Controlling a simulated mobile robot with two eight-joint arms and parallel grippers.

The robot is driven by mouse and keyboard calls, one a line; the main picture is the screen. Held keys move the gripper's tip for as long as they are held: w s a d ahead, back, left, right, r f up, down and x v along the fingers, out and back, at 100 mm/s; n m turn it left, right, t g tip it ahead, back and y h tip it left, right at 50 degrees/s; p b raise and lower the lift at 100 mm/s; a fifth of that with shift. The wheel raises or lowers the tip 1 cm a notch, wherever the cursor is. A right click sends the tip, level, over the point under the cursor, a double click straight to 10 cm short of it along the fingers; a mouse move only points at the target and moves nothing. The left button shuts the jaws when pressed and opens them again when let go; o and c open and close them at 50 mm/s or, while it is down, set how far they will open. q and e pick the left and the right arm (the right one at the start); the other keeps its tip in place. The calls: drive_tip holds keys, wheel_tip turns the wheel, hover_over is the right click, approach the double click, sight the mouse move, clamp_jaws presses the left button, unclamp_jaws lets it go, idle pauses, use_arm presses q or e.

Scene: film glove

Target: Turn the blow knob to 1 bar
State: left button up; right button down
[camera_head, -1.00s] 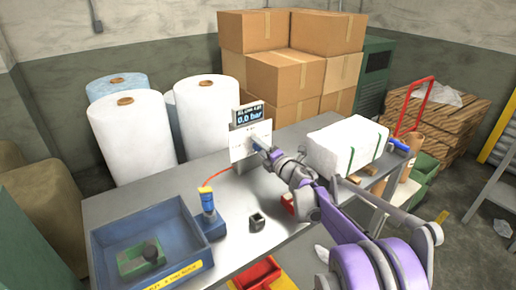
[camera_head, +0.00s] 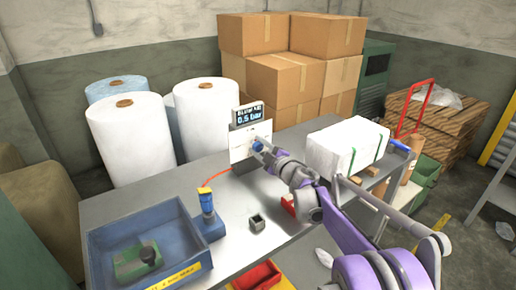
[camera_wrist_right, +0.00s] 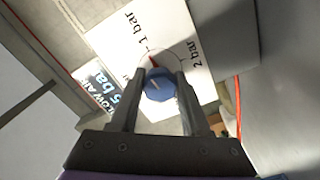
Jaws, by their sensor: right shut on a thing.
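The blue blow knob (camera_wrist_right: 158,85) sits on a white panel (camera_wrist_right: 178,28) with printed marks "1 bar" and "2 bar"; a red pointer shows beside the knob, nearer the "1 bar" mark. My right gripper (camera_wrist_right: 160,82) is shut on the knob, one finger on each side. In the head view the right gripper (camera_head: 258,146) reaches the panel (camera_head: 240,146) at the back of the table and partly covers the knob. The display (camera_head: 249,116) above the panel reads 0.5 bar. My left gripper is not in view.
A grey table (camera_head: 170,205) carries a blue tray (camera_head: 205,262), a blue and yellow bottle-like tool (camera_head: 207,203), a small dark cup (camera_head: 257,223) and a white strapped pack (camera_head: 345,148). A red hose (camera_head: 215,177) runs near the panel.

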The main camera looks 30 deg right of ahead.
drive_tip(key=shift+m, duration=0.6)
drive_tip(key=shift+c, duration=1.9)
unclamp_jaws()
drive_tip(key=shift+s, duration=0.1)
drive_tip(key=s, duration=1)
drive_tip(key=shift+s+d, duration=0.35)
drive_tip(key=shift+d, duration=0.05)
